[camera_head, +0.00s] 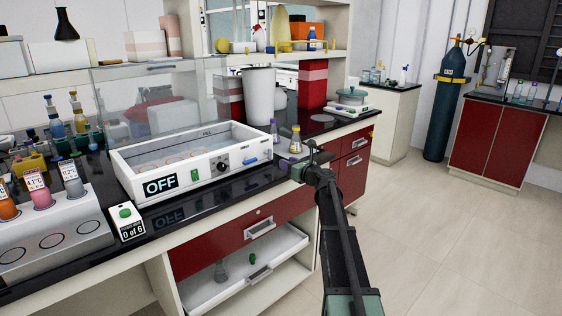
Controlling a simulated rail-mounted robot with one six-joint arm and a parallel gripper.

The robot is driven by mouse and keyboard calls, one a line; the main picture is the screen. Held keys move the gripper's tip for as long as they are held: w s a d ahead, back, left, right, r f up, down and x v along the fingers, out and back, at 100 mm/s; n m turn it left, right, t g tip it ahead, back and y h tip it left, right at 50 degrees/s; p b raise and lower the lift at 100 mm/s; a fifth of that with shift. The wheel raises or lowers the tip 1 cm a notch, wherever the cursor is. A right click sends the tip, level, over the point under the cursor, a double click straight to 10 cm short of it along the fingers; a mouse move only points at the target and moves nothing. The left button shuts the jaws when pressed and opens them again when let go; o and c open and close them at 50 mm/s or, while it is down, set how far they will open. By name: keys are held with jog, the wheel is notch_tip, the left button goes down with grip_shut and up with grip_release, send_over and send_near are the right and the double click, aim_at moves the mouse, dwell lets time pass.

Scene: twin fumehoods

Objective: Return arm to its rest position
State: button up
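My arm (341,245) reaches up from the bottom of the view, right of centre. My gripper (309,157) is at its far end, in front of the bench's front edge and near the right end of the water bath. The fingers are small and partly hidden by the wrist, so I cannot tell whether they are open or shut. No held object can be made out.
A white bath reading OFF (160,185) sits on the black bench. A lower drawer (290,238) is pulled out left of my arm, holding a flask (221,273) and a green item (252,259). The floor (460,240) to the right is clear. A gas cylinder (443,110) stands behind.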

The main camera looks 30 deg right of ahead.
dwell(0.3)
jog(key=s+a+f+n+g+y+p, duration=0.1)
jog(key=s+a+n+g+p, duration=0.2)
jog(key=s+a+n, duration=0.4)
jog(key=s+a+n+g+y+p, duration=0.1)
jog(key=s+a+n+g+p, duration=0.15)
jog(key=a+n, duration=0.45)
jog(key=s+a+f+n+g+y+p, duration=0.1)
jog(key=s+a+n+g+p, duration=0.3)
jog(key=a, duration=0.6)
jog(key=s+a+n+g+h+p, duration=0.2)
jog(key=s+n, duration=0.6)
jog(key=s, duration=0.4)
jog(key=s+a+n+g+h+p, duration=0.3)
jog(key=s+n+g+h, duration=0.3)
jog(key=s, duration=0.7)
jog(key=shift+s+a+f+n, duration=0.25)
jog(key=shift+a+f+n, duration=0.15)
jog(key=shift+n, duration=0.5)
